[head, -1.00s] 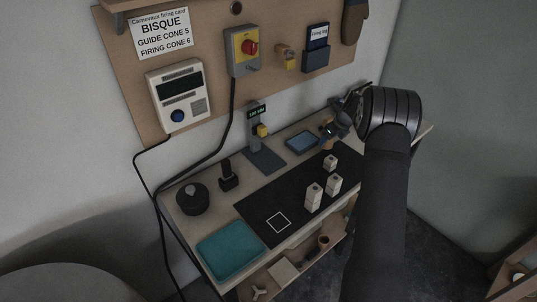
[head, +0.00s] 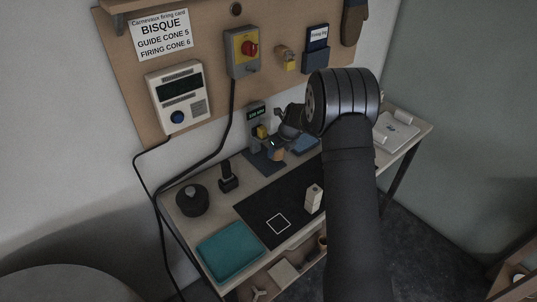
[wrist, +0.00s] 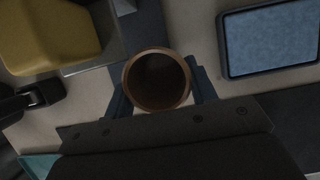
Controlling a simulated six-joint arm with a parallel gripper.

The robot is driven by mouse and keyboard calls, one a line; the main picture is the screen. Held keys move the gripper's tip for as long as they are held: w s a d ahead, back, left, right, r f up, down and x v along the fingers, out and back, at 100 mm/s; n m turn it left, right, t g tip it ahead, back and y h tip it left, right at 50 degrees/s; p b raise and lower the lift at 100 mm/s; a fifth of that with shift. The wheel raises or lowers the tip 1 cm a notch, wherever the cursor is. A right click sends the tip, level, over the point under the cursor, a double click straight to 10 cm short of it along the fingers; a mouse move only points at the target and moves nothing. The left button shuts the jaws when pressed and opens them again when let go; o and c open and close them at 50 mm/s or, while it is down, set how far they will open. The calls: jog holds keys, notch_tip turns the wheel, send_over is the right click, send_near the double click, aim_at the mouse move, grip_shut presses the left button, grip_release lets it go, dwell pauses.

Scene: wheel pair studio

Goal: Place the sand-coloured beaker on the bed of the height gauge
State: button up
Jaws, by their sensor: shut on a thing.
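The sand-coloured beaker (head: 277,155) is held upright between the fingers of my gripper (head: 278,148). In the wrist view I look down into the open mouth of the beaker (wrist: 157,82), with a finger on each side of my gripper (wrist: 160,92). The height gauge (head: 255,116) stands at the back of the bench, with a green-lit display and a yellow part. Its dark flat bed (head: 256,162) lies in front, and the beaker is at the bed's right side in the head view. I cannot tell whether the beaker touches the bed.
The gauge's yellow part (wrist: 45,35) is close, at upper left in the wrist view. A blue-topped tray (head: 306,145) lies right of the beaker. A pale block (head: 313,197) stands on the black mat (head: 262,204); my arm hides more of the mat. A teal tray (head: 229,251) is at front left.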

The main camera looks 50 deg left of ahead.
jog(key=s, duration=0.1)
jog(key=s+a, duration=0.1)
jog(key=shift+s+a, duration=0.1)
jog(key=shift+s, duration=0.3)
jog(key=shift+s+a+f, duration=0.15)
jog(key=shift+s+f, duration=0.2)
jog(key=shift+f, duration=0.4)
jog(key=shift+f, duration=0.1)
jog(key=o, duration=1)
jog(key=v, duration=1.2)
